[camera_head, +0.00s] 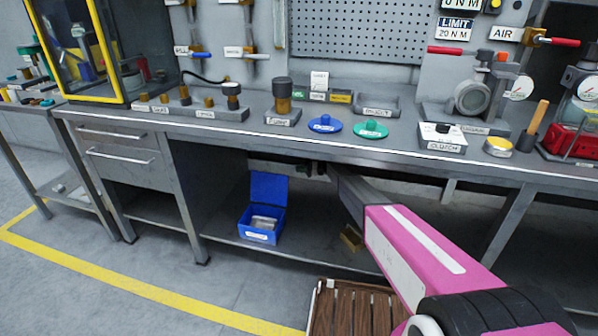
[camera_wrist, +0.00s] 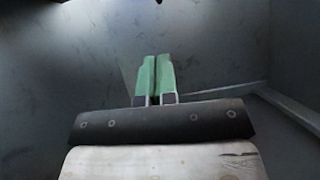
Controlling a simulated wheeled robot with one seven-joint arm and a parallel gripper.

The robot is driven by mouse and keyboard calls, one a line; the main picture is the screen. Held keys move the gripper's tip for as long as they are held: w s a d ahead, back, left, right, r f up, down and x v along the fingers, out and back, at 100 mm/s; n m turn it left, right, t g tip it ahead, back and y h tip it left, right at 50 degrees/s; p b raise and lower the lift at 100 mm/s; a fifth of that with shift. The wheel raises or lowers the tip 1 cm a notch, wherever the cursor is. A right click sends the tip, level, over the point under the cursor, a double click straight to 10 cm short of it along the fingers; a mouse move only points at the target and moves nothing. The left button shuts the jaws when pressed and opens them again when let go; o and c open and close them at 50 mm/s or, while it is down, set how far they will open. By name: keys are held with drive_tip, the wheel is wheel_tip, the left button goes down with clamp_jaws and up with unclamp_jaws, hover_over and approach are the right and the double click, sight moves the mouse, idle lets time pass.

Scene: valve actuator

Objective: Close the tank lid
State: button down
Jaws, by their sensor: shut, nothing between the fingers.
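A small blue box (camera_head: 260,238) stands on the lower shelf under the workbench. Its lid (camera_head: 268,188) is hinged up and stands open at the back. Some pale contents show inside; its label is too small to read. I cannot tell for sure that this is the tank. My pink and grey arm reaches under the bench from the right, to the right of the box. My gripper (camera_wrist: 155,76) shows in the wrist view with its green fingers together and empty. Its fingers are hard to make out in the head view, in the shadow under the bench top.
The bench top (camera_head: 220,126) is close above my arm. A blue disc (camera_head: 325,124), a green disc (camera_head: 371,129) and labelled fittings sit on it. A slatted wooden crate (camera_head: 350,308) is on the floor in front. A small yellowish part (camera_head: 351,238) lies on the lower shelf.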

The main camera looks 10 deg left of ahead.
drive_tip(key=s+a, duration=0.7)
drive_tip(key=shift+a+r, duration=0.2)
drive_tip(key=shift+r, duration=0.05)
drive_tip(key=shift+s, duration=0.1)
drive_tip(key=shift+s, duration=0.1)
drive_tip(key=s+a+r+n+t+h, duration=0.15)
drive_tip(key=s+n, duration=0.25)
drive_tip(key=s, duration=0.4)
drive_tip(key=s+r+n+t+h, duration=0.1)
drive_tip(key=s+n+t+h, duration=0.2)
drive_tip(key=s, duration=0.4)
drive_tip(key=s+f+n+t, duration=0.4)
drive_tip(key=s+f, duration=0.6)
drive_tip(key=shift+a+f+n+t, duration=0.25)
drive_tip(key=shift+f+n+t, duration=0.05)
drive_tip(key=shift+n+t, duration=0.1)
